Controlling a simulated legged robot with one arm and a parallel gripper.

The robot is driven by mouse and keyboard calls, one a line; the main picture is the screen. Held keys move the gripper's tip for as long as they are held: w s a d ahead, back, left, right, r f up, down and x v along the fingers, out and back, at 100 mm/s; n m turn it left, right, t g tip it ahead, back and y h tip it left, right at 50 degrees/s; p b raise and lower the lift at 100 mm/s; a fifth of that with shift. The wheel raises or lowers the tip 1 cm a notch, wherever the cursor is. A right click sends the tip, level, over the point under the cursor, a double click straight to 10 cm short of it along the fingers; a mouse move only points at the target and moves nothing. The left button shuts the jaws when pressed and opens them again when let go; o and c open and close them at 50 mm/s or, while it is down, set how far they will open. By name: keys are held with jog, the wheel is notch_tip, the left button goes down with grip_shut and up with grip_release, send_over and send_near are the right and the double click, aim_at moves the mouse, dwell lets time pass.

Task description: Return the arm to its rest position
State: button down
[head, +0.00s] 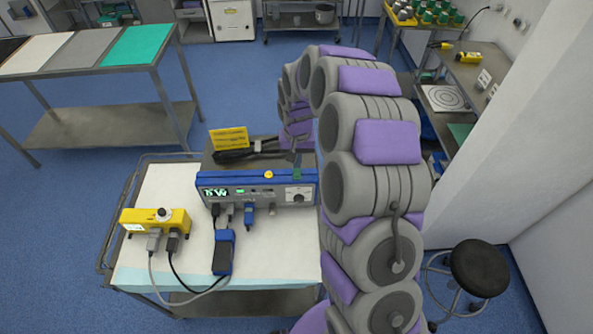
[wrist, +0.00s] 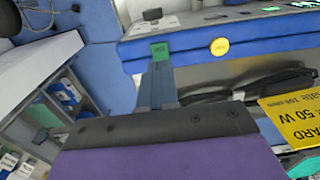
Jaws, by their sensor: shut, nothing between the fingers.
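My arm (head: 375,110) arches up from the lower right of the head view and bends down behind the blue-and-grey device (head: 258,190). My gripper (head: 295,156) is at the arm's far end, by the back right of the device. In the wrist view my gripper (wrist: 158,75) shows as narrow grey fingers, closed together and empty. Their tips are close to a small green patch (wrist: 160,50) at the device's blue edge (wrist: 215,52). I cannot tell whether they touch it.
The device stands on a white-covered cart (head: 170,262) with a yellow box (head: 155,220), a blue pedal-like unit (head: 223,252) and cables. A black stool (head: 478,268) is at right; open blue floor (head: 235,85) lies behind.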

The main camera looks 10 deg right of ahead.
jog(key=shift+r, duration=0.9)
jog(key=s+a+r+n, duration=0.1)
jog(key=s+r+n, duration=0.1)
jog(key=s+r, duration=1.1)
jog(key=s+r+g, duration=0.1)
jog(key=s, duration=2.5)
jog(key=shift+d+r+g, duration=0.2)
jog(key=shift+d+g, duration=0.2)
jog(key=shift+d, duration=0.05)
